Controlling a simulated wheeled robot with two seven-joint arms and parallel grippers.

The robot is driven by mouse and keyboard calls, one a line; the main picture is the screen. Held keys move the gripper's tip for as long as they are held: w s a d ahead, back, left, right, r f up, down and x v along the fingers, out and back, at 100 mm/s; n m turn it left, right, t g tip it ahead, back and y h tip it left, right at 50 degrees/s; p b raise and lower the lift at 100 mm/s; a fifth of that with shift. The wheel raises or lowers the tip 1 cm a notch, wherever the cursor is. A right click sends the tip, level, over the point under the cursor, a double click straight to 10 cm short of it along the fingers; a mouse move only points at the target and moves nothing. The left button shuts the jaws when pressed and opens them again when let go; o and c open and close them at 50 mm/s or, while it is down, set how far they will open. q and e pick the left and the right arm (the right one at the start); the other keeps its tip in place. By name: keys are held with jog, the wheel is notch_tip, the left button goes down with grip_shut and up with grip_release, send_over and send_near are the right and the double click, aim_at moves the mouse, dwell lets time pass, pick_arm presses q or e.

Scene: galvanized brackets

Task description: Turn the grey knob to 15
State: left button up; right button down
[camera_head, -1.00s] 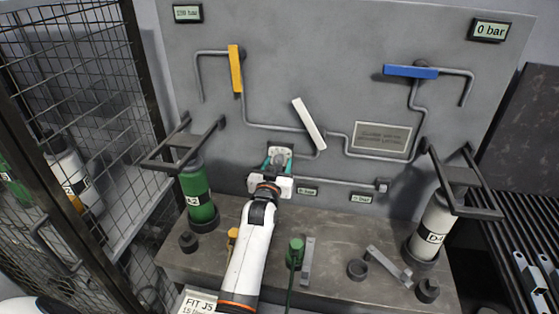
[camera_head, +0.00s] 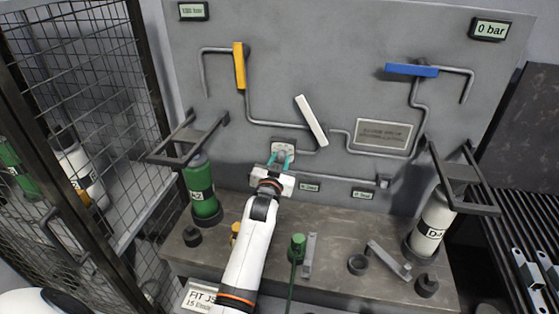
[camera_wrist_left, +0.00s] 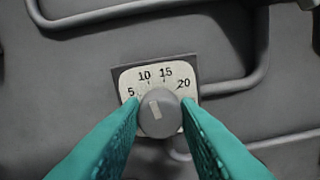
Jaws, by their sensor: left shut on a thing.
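The grey knob (camera_wrist_left: 159,114) sits on a pale dial plate (camera_wrist_left: 184,102) marked 5, 10, 15 and 20. Its light mark points up and slightly left, close to the 10. My left gripper (camera_wrist_left: 160,128) has its teal fingers on both sides of the knob, shut on it. In the head view the dial plate (camera_head: 284,148) shows on the grey panel, just above the fingers of my left gripper (camera_head: 280,162); the knob is hard to make out there. My right gripper is not in view.
The panel has pipes, a yellow handle (camera_head: 239,66), a white handle (camera_head: 311,121) and a blue handle (camera_head: 411,70). Below, a bench holds a green cylinder (camera_head: 201,190), a light cylinder (camera_head: 433,222) and small parts. A mesh cage (camera_head: 92,110) stands at left.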

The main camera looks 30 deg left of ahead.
pick_arm(q)
jog(key=m, duration=0.3)
jog(key=shift+p, duration=0.3)
jog(key=shift+a+m, duration=0.1)
jog(key=shift+m, duration=1.3)
jog(key=o, duration=0.7)
jog(key=shift+o, duration=1.3)
jog(key=shift+w+f, duration=0.1)
jog(key=shift+w, duration=0.05)
jog(key=b+v, duration=0.1)
jog(key=v, duration=1.1)
